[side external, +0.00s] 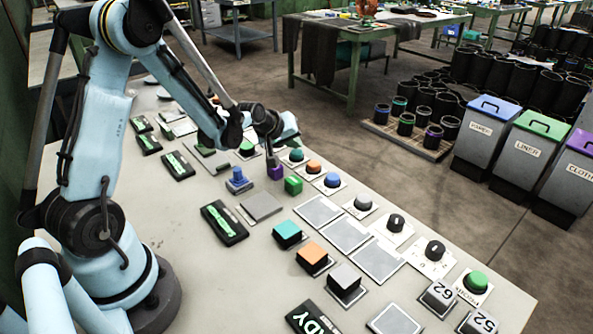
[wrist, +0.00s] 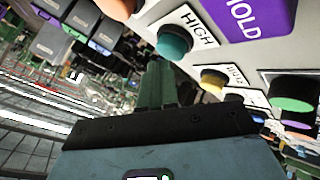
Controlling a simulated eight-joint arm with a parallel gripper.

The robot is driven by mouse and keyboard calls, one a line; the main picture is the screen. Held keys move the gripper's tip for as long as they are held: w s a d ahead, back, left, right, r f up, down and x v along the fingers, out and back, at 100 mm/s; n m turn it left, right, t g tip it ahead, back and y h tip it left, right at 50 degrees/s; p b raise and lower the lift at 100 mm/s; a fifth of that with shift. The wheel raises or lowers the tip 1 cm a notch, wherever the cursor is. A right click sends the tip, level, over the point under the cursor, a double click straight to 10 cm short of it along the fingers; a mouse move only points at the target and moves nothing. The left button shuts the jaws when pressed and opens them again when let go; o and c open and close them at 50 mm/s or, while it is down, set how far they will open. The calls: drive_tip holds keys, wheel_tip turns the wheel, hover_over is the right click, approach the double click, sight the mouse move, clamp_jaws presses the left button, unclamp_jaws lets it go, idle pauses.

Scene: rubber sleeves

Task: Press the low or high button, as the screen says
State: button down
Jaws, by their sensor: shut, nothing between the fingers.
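A teal round button (wrist: 175,42) sits beside a white HIGH label (wrist: 197,27) in the wrist view. An orange button (wrist: 117,8) is cut off at the top edge, and I see no label reading LOW. In the side view, a teal button (side external: 296,155) and an orange button (side external: 314,167) stand on white plates. My gripper (side external: 271,160) points down over the table just left of them, close to a purple block (side external: 275,173). Its shut fingers (wrist: 156,82) show empty in the wrist view. Dark screens with green text, one here (side external: 224,222), are too small to read fully.
A purple HOLD sign (wrist: 258,15) is near the HIGH label. A green block (side external: 293,186), blue button (side external: 332,180), grey button (side external: 363,202) and knobs (side external: 396,222) crowd the table. Flat grey pads (side external: 345,235) lie in front. Bins (side external: 486,135) stand off the table at right.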

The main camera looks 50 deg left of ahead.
sight(294, 153)
drive_tip(key=shift+r, duration=0.45)
drive_tip(key=shift+r, duration=2.5)
drive_tip(key=shift+s+d+r, duration=0.1)
drive_tip(key=shift+d, duration=0.05)
drive_tip(key=s+d+r+m+g+h, duration=0.1)
drive_tip(key=s+d+r+m, duration=0.1)
drive_tip(key=s+d+m, duration=0.3)
drive_tip(key=s+d+r+m+g, duration=0.1)
drive_tip(key=s+d+r+m, duration=0.1)
drive_tip(key=s+d+m, duration=0.4)
drive_tip(key=shift+s+d+r+h, duration=0.4)
drive_tip(key=shift+s+d, duration=2.2)
drive_tip(key=shift+s, duration=1.25)
